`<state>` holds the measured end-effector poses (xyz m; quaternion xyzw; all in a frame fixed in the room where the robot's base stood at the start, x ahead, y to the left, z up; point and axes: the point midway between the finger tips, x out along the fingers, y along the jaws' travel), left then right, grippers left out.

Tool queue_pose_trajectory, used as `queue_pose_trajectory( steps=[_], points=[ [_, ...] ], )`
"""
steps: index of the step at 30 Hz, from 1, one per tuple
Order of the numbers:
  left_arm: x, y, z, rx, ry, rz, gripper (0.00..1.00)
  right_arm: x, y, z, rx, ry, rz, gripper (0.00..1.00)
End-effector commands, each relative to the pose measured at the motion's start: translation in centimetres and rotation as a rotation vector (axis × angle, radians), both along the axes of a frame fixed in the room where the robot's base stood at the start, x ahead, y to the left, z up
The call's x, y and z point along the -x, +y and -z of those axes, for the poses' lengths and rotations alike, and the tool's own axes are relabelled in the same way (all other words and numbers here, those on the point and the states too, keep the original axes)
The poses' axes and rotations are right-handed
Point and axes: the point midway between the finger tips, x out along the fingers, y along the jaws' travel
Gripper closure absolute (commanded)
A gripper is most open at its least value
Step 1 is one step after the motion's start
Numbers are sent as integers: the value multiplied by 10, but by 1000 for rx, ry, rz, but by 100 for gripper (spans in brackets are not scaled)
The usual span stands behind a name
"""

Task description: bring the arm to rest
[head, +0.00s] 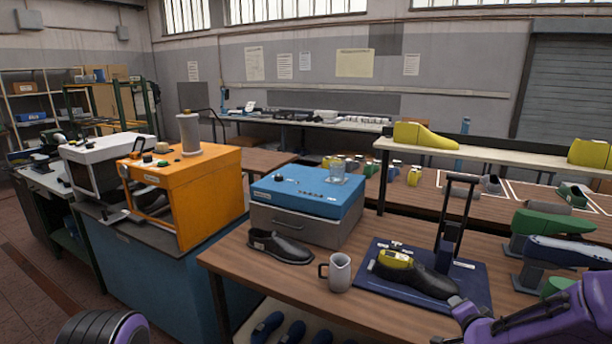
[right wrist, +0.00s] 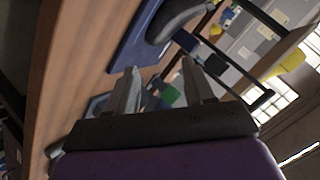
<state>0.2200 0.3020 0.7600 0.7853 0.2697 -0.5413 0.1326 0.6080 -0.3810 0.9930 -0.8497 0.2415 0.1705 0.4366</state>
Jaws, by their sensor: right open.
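My right gripper (right wrist: 160,66) is open in the right wrist view, its two grey fingers apart with nothing between them. In the head view, my purple right arm is at the bottom right, over the bench's front edge; its fingertips cannot be made out there. Part of my purple left arm shows at the bottom left, and its gripper is out of view. A black shoe with a yellow last (head: 396,259) lies on a blue board (head: 470,285), left of my right arm. The board also shows in the right wrist view (right wrist: 128,45).
The wooden bench (head: 262,280) holds a black shoe (head: 280,247), a grey mug (head: 340,272) and a blue-topped box (head: 308,192). A black upright frame (head: 457,205) stands at the board. Green and blue lasts (head: 570,250) stand at right, close to my right arm.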

Motion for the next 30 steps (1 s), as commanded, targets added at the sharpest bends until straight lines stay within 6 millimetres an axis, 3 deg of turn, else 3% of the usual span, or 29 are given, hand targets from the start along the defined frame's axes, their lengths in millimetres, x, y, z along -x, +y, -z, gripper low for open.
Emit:
queue_pose_trajectory(
  steps=[1,5,6,12,15,18,21,30],
  points=[
    [0,0,12,0,0,0,100,27,12,47,53,71,-24,47],
    [0,0,27,0,0,0,100,107,36,134,180,244,-90,47],
    [0,0,32,0,0,0,100,135,42,158,213,303,-114,47],
    [0,0,56,0,0,0,100,282,67,251,301,607,-246,47],
    [0,0,66,0,0,0,100,341,75,279,304,744,-313,47],
    [0,0,73,0,0,0,100,375,79,300,309,826,-356,47],
    [0,0,74,0,0,0,100,389,80,306,306,859,-365,47],
    [0,0,74,0,0,0,100,390,80,306,306,861,-365,47]
  ],
)
